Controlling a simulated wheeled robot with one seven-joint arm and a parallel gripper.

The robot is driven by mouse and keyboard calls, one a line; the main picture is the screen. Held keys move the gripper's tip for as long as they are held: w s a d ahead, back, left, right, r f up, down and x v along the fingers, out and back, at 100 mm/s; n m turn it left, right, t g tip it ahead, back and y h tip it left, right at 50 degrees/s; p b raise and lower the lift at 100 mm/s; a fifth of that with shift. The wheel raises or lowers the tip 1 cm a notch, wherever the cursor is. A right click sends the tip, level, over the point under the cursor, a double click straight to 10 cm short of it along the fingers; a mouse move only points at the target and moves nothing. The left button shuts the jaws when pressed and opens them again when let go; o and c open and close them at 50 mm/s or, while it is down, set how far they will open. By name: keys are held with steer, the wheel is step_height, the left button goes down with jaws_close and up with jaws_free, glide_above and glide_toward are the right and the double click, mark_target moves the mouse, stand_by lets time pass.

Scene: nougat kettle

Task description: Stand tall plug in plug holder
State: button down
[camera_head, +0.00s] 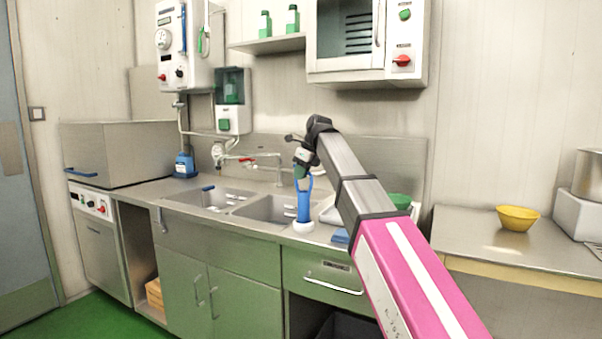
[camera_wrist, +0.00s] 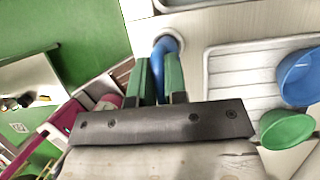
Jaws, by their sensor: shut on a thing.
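The tall plug (camera_head: 304,206) is a blue upright cylinder with a loop handle at its top, at the front edge of the sink counter. Its lower end meets the white round plug holder (camera_head: 303,227); whether it is fully seated I cannot tell. My gripper (camera_head: 304,168) is above the plug, shut on its loop handle. In the wrist view, the blue plug (camera_wrist: 158,60) runs from between my green fingers (camera_wrist: 159,75) to the white ring of the holder (camera_wrist: 177,38). The fingers hide part of the handle.
Two sink basins (camera_head: 268,209) lie left of and behind the plug. A green bowl (camera_head: 399,200) and, in the wrist view, a blue bowl (camera_wrist: 300,78) are on the drainboard (camera_wrist: 238,88) to the right. The tap (camera_head: 255,158) stands behind. A yellow bowl (camera_head: 517,217) sits on the right table.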

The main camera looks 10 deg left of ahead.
steer(key=c, duration=1.1)
jaws_free()
steer(key=v, duration=1)
steer(key=shift+d+r, duration=0.1)
steer(key=shift+r, duration=0.25)
